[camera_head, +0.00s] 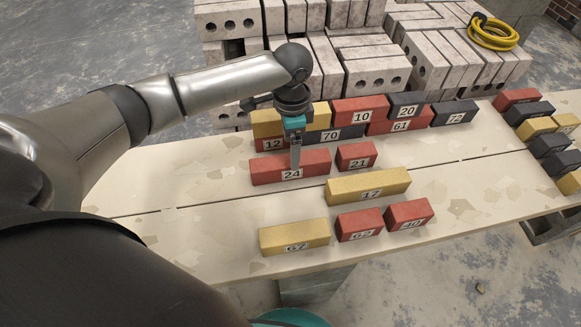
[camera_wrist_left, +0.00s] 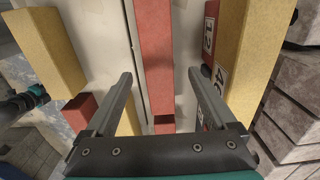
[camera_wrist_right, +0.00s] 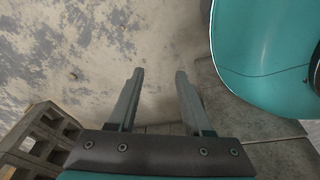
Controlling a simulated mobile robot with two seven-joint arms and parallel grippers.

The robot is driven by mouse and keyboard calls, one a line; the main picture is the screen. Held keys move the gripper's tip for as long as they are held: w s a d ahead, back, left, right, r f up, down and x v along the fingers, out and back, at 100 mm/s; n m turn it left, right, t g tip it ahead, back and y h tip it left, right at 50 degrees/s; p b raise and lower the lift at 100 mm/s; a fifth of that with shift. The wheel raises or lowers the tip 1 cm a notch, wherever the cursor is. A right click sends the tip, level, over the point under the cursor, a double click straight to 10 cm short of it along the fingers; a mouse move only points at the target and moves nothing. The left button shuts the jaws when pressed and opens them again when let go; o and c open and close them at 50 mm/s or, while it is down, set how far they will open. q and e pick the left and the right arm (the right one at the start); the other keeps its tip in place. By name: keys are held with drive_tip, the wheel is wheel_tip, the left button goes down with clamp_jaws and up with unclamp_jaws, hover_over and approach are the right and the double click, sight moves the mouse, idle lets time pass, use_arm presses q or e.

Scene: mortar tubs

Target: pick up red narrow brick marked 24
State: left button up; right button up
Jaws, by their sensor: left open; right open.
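The red narrow brick marked 24 (camera_head: 270,170) lies on the plank table, with its label facing the front. My left gripper (camera_head: 295,160) points down at this brick in the head view, its finger overlapping the brick's middle. In the left wrist view a long red brick (camera_wrist_left: 155,60) runs between the two open fingers of the left gripper (camera_wrist_left: 160,80), with space on both sides. No contact shows. My right gripper (camera_wrist_right: 158,75) is open and empty over bare floor, away from the table; it is outside the head view.
Red brick 21 (camera_head: 357,156) lies close to the right. Behind stand red brick 12 (camera_head: 269,145) and black brick 70 (camera_head: 345,132). Yellow brick 17 (camera_head: 345,190) and yellow brick 67 (camera_head: 285,237) lie in front. Bare table (camera_head: 205,190) shows at the left.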

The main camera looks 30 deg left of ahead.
use_arm(q)
drive_tip(key=shift+s+f+b, duration=0.15)
drive_tip(key=shift+f+b, duration=0.6)
drive_tip(key=shift+f, duration=0.55)
drive_tip(key=shift+f+b, duration=0.5)
drive_tip(key=shift+f, duration=0.9)
use_arm(e)
drive_tip(key=w+a+r, duration=0.3)
drive_tip(key=w+r, duration=0.1)
drive_tip(key=shift+w+a, duration=0.15)
drive_tip(key=shift+a, duration=0.1)
use_arm(q)
clamp_jaws()
drive_tip(key=shift+r, duration=0.1)
